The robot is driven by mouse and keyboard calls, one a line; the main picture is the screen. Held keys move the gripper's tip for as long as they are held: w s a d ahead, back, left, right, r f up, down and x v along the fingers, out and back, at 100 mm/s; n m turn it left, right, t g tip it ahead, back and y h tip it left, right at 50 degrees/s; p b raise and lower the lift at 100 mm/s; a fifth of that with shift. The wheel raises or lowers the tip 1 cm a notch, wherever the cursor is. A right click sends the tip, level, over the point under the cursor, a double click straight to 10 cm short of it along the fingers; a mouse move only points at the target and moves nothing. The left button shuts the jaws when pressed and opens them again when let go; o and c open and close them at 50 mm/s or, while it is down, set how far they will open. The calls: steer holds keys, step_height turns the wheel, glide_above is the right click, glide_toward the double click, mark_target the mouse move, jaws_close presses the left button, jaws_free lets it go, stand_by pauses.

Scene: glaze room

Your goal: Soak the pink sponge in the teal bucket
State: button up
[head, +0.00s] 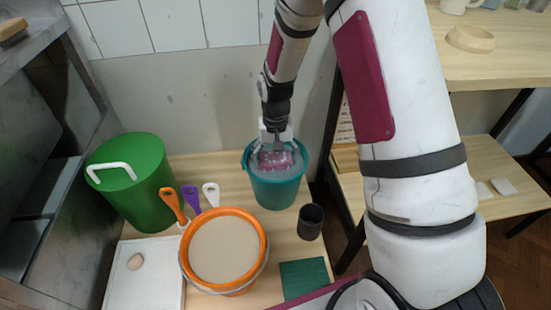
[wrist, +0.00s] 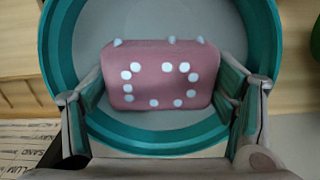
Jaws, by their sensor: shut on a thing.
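The pink sponge (wrist: 160,75) has small pale blue-white dots on it. My gripper (wrist: 163,88) is shut on it, one finger at each end. The teal bucket (head: 275,190) stands on the wooden table, and its round rim (wrist: 60,100) surrounds the sponge in the wrist view. In the head view the gripper (head: 277,148) points down into the bucket's mouth, with the sponge (head: 275,160) at about rim level or inside. Greyish liquid or a grey inner surface shows around it; I cannot tell how deep the sponge sits.
An orange bucket (head: 262,240) of beige glaze stands in front, with a green lidded bin (head: 135,185) to the left. Brushes with orange (head: 172,203), purple (head: 191,198) and white handles stand between. A dark cup (head: 310,222) and a green mat (head: 303,278) are close to the right.

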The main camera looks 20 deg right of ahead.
mark_target(276, 157)
steer(key=shift+r+p, duration=3.2)
steer(key=shift+r, duration=1.45)
